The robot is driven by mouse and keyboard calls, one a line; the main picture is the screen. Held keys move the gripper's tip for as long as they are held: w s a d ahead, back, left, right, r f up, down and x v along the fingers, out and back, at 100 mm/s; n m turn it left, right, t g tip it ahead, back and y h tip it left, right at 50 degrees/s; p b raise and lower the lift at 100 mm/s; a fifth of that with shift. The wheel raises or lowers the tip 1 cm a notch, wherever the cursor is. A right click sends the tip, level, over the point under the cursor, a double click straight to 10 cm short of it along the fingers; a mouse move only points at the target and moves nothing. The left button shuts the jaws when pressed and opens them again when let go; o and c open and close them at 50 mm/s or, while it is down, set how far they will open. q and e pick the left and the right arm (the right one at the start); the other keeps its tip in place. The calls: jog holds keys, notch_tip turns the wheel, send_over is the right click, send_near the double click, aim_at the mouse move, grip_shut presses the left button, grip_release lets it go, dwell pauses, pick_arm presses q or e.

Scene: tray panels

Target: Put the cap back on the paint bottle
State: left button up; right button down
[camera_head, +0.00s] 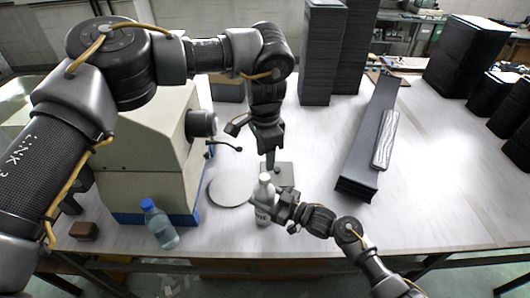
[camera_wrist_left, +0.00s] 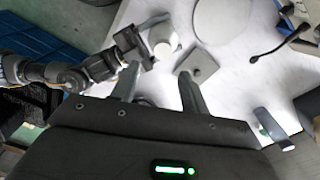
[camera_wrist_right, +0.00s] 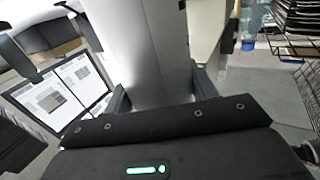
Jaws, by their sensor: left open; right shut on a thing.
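The white paint bottle (camera_head: 262,207) stands upright near the front middle of the table. My right gripper (camera_head: 283,208) is shut on its side, and the bottle's body (camera_wrist_right: 145,45) fills the space between the fingers in the right wrist view. The bottle's pale round top (camera_wrist_left: 162,38) shows in the left wrist view. My left gripper (camera_head: 269,160) is open and points down just behind the bottle, above a small grey square plate (camera_head: 284,172). The plate (camera_wrist_left: 199,62) has a small dark spot on it. I cannot make out a separate cap.
A pale round disc (camera_head: 232,189) lies left of the bottle. A beige machine (camera_head: 140,160) and a blue-capped clear bottle (camera_head: 160,226) stand further left, with a small brown block (camera_head: 84,230). Dark panels (camera_head: 366,145) lie to the right. The right front table is clear.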

aim_at(264, 177)
pick_arm(q)
jog(key=n, duration=0.4)
jog(key=shift+w+a+n, duration=0.1)
jog(key=shift+w+n, duration=0.05)
jog(key=shift+n, duration=0.15)
jog(key=shift+f, duration=4)
